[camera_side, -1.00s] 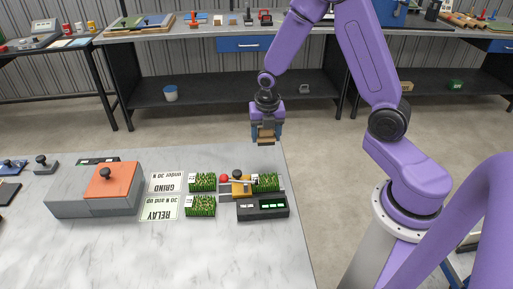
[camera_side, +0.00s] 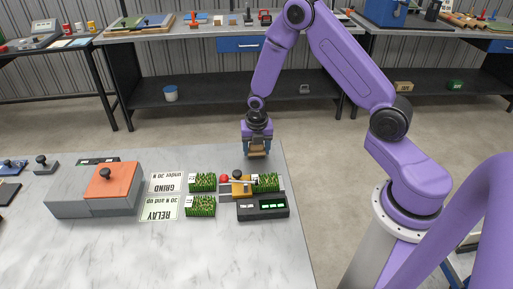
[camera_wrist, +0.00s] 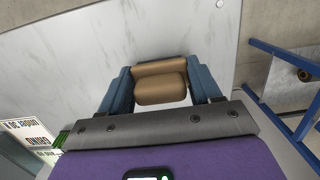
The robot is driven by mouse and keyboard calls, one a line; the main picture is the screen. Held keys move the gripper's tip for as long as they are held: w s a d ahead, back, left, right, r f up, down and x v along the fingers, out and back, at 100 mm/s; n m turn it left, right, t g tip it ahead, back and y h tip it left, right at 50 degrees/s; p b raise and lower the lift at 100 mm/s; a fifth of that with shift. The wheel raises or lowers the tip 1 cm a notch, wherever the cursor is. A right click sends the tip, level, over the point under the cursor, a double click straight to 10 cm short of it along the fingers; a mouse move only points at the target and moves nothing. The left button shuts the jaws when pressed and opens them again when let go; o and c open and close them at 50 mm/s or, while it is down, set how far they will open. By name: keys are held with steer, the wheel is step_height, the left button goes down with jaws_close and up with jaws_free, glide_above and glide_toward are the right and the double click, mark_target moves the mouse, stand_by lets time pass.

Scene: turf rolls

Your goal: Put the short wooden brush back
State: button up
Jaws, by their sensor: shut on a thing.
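My gripper (camera_side: 257,154) is shut on the short wooden brush (camera_side: 257,152) near the far right part of the marble table, beyond the turf pieces. In the wrist view the brush (camera_wrist: 160,83) is a tan-brown block with rounded edges, held between the two blue fingers (camera_wrist: 160,92). Marble shows below it in the wrist view. The side view does not show clearly whether the brush touches the table.
The marble table (camera_side: 110,245) holds a grey block with an orange plate (camera_side: 113,180), GRIND (camera_side: 167,182) and RELAY (camera_side: 160,208) cards, several green turf pieces (camera_side: 201,206) and a black device with green displays (camera_side: 262,208). The table's right edge is close to my gripper.

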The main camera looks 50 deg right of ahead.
mark_target(257, 152)
steer(key=shift+f, duration=0.15)
steer(key=o, duration=1)
step_height(257, 152, up, 12)
steer(key=a, duration=0.1)
steer(key=s+a+r+m, duration=0.3)
steer(key=s+a+r, duration=0.1)
steer(key=s+a, duration=0.15)
steer(key=s+a+r+m, duration=0.1)
steer(key=s+r+m, duration=0.1)
steer(key=s, duration=0.6)
steer(key=s+a+r+m+y, duration=0.1)
steer(key=s+m, duration=0.4)
steer(key=s, duration=0.3)
steer(key=s+a+r+m, duration=0.2)
steer(key=s+m, duration=0.2)
steer(key=s, duration=0.5)
steer(key=shift+r+g, duration=0.35)
steer(key=shift+g, duration=0.05)
